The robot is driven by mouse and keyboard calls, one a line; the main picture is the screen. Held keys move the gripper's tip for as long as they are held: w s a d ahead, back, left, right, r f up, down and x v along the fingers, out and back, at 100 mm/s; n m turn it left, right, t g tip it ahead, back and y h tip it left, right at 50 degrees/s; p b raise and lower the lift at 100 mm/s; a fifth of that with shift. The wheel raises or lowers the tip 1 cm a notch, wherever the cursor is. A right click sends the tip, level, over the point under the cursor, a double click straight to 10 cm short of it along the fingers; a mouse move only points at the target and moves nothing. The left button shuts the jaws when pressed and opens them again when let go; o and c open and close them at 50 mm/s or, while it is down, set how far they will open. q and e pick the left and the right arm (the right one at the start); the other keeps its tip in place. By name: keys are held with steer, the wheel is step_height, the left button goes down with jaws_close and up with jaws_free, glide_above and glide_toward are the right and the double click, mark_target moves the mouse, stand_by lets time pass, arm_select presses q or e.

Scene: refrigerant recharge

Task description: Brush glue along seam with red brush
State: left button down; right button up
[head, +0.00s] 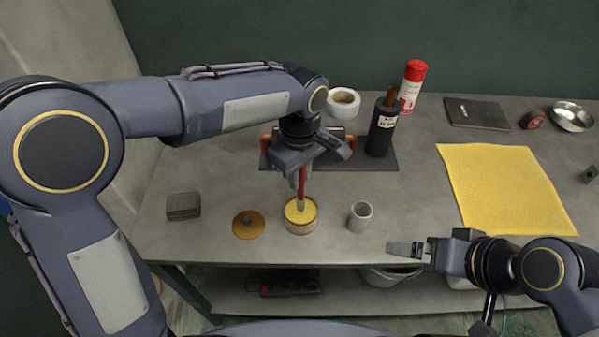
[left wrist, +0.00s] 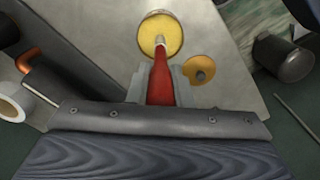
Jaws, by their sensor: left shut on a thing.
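The red brush (head: 302,185) is in my left gripper (head: 301,172), which is shut on its handle. The brush points down, its lower end in the mouth of the round glue tin (head: 300,224). The yellow glue surface also shows in the left wrist view (left wrist: 160,36), with the red handle (left wrist: 160,80) running to it. My right gripper (head: 405,249) is at the front edge of the table, away from the tin; whether its fingers are apart is unclear. Behind my left gripper, a dark mat (head: 377,160) bears a part with copper-coloured ends (head: 266,141), partly hidden by my arm. The seam cannot be made out.
An orange lid (head: 248,228) lies left of the tin, and a grey cup (head: 360,217) stands right of it. A dark bottle (head: 382,128), a red-capped can (head: 411,85) and a white tape roll (head: 343,102) stand behind. A yellow cloth (head: 505,190) lies right.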

arm_select(q)
steer(key=shift+f, duration=0.5)
stand_by(1.1)
steer(key=shift+r, duration=0.1)
step_height(320, 180, up, 7)
steer(key=p, duration=0.5)
steer(key=shift+p, duration=0.35)
stand_by(0.5)
